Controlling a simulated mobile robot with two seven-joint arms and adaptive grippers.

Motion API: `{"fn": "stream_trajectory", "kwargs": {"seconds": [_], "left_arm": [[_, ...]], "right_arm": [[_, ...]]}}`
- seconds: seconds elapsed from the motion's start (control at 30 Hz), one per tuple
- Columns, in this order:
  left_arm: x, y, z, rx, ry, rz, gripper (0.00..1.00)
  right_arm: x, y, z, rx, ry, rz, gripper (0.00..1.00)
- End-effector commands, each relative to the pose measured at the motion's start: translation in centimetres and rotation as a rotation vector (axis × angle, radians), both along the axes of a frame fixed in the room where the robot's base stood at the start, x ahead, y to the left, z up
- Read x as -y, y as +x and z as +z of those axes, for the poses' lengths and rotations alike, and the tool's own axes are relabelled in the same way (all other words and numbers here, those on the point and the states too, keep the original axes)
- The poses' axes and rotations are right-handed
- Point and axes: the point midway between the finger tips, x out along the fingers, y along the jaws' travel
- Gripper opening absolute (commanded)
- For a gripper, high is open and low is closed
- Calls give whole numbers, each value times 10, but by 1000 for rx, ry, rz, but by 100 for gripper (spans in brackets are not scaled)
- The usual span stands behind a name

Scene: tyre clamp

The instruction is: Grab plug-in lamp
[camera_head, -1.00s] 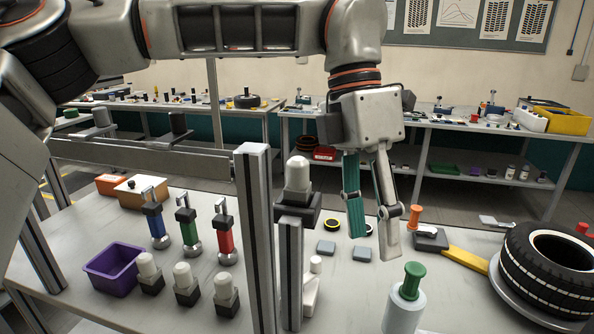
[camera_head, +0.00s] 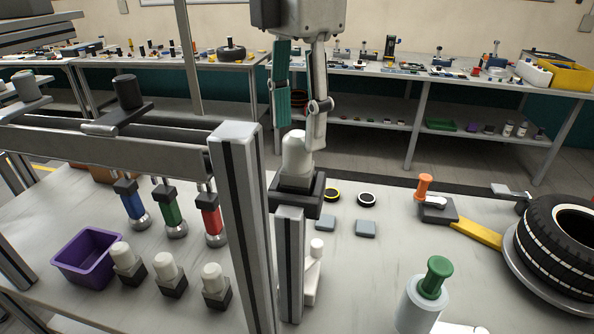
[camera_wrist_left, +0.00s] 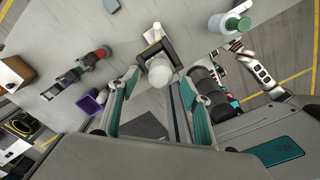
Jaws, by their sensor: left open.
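Several lamps with white domes and dark square bases are in the head view. One white lamp (camera_head: 297,157) sits upright in the black holder on the grey post. Three more white lamps (camera_head: 168,270) stand on the table at the lower left. My left gripper (camera_head: 298,127) is open above the post lamp, its fingertips on either side of the dome in the picture. In the left wrist view the lamp (camera_wrist_left: 160,71) lies between the open fingers (camera_wrist_left: 158,82); I cannot tell whether they touch it. My right gripper cannot be made out clearly.
A purple bin (camera_head: 88,262) and blue, green and red handled clamps (camera_head: 170,212) stand left of the post (camera_head: 243,230). A green-topped bottle (camera_head: 425,298) and a tyre (camera_head: 565,245) are on the right. Small pads (camera_head: 366,228) lie behind the post.

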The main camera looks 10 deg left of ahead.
Motion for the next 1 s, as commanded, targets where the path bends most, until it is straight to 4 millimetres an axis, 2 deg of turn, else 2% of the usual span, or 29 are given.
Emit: {"fn": "stream_trajectory", "kwargs": {"seconds": [0.1, 0.2, 0.5, 0.7, 1.0], "left_arm": [[1, 0, -19, -1, 1, -2, 48], [1, -1, -29, -1, -1, -2, 48], [2, 0, -32, 2, -4, -3, 48], [2, 0, -32, 2, -2, -3, 0], [2, 0, -31, 3, -3, -3, 0]], "right_arm": [[-1, 3, 3, 9, 2, 0, 40], [-1, 5, 4, 13, 4, 1, 40], [-2, 5, 4, 14, 5, -1, 40], [-2, 4, 2, 9, 5, -2, 40], [-1, 3, 0, 6, 4, -2, 40]]}}
